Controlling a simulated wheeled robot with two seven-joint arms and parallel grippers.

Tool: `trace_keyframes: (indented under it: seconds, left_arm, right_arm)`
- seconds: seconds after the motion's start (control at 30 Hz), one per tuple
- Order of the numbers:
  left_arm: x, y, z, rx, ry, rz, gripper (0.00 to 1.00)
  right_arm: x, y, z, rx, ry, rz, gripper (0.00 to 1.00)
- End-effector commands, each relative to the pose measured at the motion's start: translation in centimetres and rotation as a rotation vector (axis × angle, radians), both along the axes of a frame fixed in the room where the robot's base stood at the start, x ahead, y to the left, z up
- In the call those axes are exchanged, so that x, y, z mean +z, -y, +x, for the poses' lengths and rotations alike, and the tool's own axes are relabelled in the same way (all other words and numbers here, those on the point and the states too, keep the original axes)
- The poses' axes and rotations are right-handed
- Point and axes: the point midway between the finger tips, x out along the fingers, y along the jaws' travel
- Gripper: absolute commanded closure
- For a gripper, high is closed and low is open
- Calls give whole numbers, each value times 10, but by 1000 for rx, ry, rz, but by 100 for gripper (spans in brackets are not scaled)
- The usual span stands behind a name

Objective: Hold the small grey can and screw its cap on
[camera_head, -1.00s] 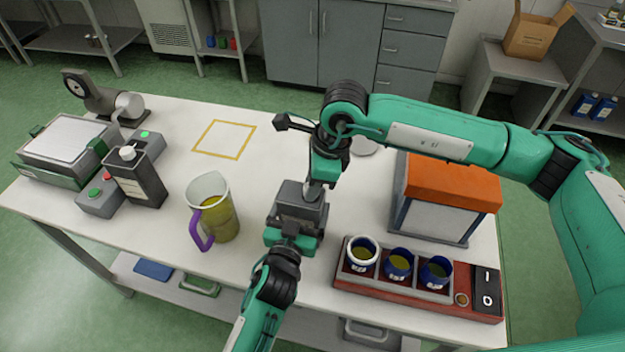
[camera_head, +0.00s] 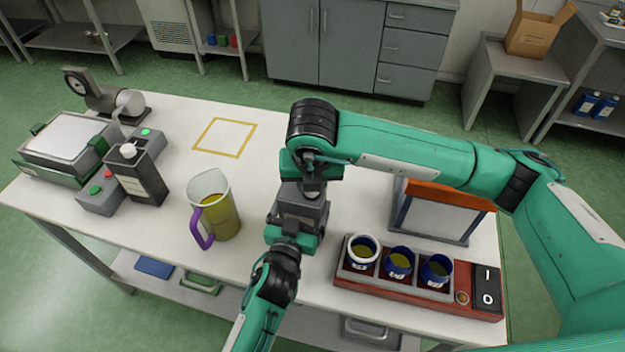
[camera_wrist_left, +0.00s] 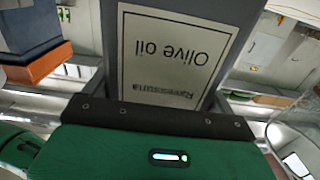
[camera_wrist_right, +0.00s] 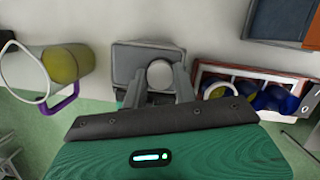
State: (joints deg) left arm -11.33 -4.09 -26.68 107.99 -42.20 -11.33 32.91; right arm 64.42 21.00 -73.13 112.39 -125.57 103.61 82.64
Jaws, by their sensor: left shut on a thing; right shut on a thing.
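The small grey can (camera_head: 302,206) stands upright over the middle of the bench. My left gripper (camera_head: 297,228) is shut on its body from the near side; its "Olive oil" label (camera_wrist_left: 178,55) fills the left wrist view, upside down. My right gripper (camera_head: 312,188) is directly above the can, pointing down. In the right wrist view its fingers are shut on the round pale cap (camera_wrist_right: 160,74), which lies over the can's top (camera_wrist_right: 127,62). The fingers and cap hide the neck, so I cannot tell how the cap sits on it.
A jug (camera_head: 214,208) of oil stands left of the can. A red-based rack (camera_head: 400,285) with three blue tins is at right, an orange-topped box (camera_head: 440,215) behind it. A dark can (camera_head: 142,178) and scale (camera_head: 65,145) are at left. The yellow square (camera_head: 225,137) is empty.

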Motion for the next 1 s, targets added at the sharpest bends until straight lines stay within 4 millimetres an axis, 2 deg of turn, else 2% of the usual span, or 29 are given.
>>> trace_keyframes:
  seconds: [0.1,0.27,0.43,0.47,0.57,0.87,1.0]
  left_arm:
    - [-1,0,0,0,-1,1,75]
    - [-1,0,0,0,-1,1,75]
    - [-1,0,0,-1,-1,1,75]
    - [-1,0,0,-1,-1,1,75]
    - [-1,0,0,-1,-1,0,75]
    - [-1,0,0,-1,-1,0,75]
    - [0,0,0,0,-1,0,75]
  right_arm:
    - [0,-2,0,-204,-1,1,92]
    - [0,-3,1,-446,1,2,92]
    - [0,-2,1,-467,2,2,92]
    - [0,-2,1,-467,2,2,68]
    - [0,-2,1,-466,2,2,48]
    - [1,-2,1,-464,1,2,46]
    - [11,-3,-1,-462,2,4,46]
